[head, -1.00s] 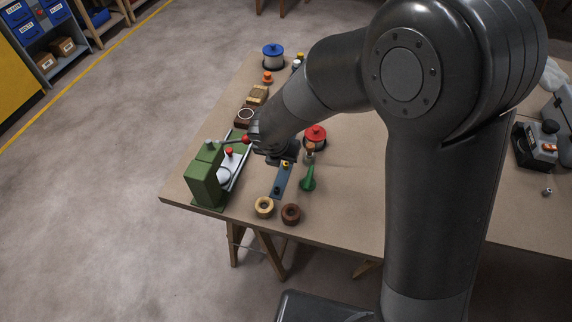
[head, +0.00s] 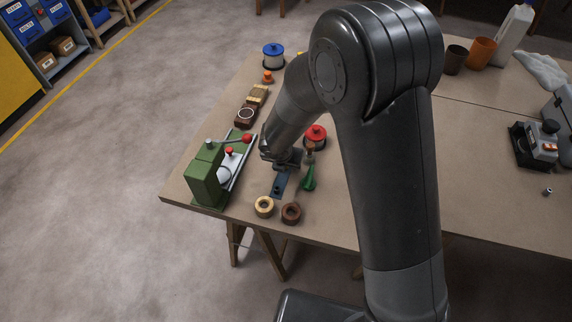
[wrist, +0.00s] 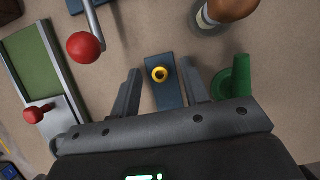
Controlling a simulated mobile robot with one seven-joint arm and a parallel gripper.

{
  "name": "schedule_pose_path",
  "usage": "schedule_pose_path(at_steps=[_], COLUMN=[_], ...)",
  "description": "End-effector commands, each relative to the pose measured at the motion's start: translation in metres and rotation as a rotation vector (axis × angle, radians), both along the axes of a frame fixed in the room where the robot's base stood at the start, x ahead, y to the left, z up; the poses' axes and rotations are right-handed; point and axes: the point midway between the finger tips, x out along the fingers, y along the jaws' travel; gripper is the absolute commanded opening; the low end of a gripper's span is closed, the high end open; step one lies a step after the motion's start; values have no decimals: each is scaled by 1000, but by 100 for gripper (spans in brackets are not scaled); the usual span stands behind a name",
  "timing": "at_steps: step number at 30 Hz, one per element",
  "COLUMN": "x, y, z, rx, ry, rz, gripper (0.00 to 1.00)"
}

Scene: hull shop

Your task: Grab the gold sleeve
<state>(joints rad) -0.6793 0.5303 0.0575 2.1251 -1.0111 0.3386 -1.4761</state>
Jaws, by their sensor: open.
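The gold sleeve (wrist: 159,74) is a small shiny ring seen from above in the wrist view. It sits on a dark blue strip (wrist: 167,97) on the bench. My gripper (wrist: 160,82) is open, its two dark fingers apart on either side of the strip, with the sleeve between their tips in the picture. I cannot tell the height of the fingers above it. In the head view my gripper (head: 283,163) is over the far end of the blue strip (head: 279,184), and my wrist hides the sleeve.
A green machine (head: 207,176) with a red-knobbed lever (wrist: 85,46) stands left of the gripper. A green tool (head: 309,177) lies close on the right, near a red spool (head: 316,134). Pale (head: 264,207) and brown (head: 291,212) rings lie in front.

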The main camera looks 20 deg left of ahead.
Motion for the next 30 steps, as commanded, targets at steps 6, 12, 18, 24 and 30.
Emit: schedule_pose_path(at_steps=[6,12,18,24,30], x=[0,0,0,0,1], y=[0,0,0,0,0], z=[0,0,0,1,6], rx=[0,0,0,0,0], ry=[0,0,0,0,-1], rz=[0,0,0,0,-1], gripper=[28,12,0,0,0])
